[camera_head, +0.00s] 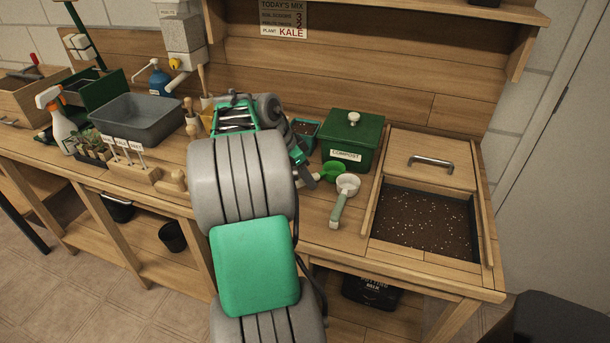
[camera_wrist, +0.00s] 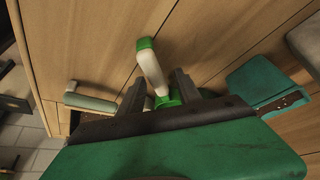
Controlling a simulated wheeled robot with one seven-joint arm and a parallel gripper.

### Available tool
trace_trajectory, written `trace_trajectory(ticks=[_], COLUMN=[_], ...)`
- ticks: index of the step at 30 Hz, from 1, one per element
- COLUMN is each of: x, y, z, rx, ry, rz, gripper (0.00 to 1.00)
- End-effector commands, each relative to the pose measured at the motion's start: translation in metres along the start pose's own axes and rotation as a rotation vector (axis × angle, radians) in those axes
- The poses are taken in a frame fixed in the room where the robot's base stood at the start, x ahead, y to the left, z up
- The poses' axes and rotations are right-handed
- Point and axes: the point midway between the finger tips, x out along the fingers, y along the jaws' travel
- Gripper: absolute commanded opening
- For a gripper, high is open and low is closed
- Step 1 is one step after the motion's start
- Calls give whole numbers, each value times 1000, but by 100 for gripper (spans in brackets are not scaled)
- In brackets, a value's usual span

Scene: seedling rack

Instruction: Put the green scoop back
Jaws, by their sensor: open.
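The green scoop (camera_head: 333,171) lies on the bench top in front of the green compost box (camera_head: 346,150). In the wrist view its white handle with a green end (camera_wrist: 150,62) extends away from the green part, which is partly hidden by my gripper. My gripper (camera_wrist: 158,90) is open, with one dark finger on each side of the handle near the green part. I cannot tell whether either finger touches it. In the head view my arm hides most of the gripper and the scoop's handle.
A white scoop with a pale green handle (camera_head: 340,203) lies close by on the right. A soil bin (camera_head: 425,222) with a wooden lid (camera_head: 432,157) is further right. A teal pot with soil (camera_head: 305,129) stands behind. A grey tub (camera_head: 137,116) and seedlings are at left.

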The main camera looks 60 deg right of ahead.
Motion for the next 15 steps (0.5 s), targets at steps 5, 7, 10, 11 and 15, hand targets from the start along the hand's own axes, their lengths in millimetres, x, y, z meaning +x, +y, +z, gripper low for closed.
trace_trajectory(ticks=[5,7,10,11,15], x=[-16,-26,-54,-62,-101], y=[0,-1,-2,-2,-2], z=[-8,-6,-6,-6,-7], rx=[1,1,0,0,-1], ry=[0,2,2,0,1], rz=[-1,-4,-6,-5,-4], gripper=[41,41,41,41,41])
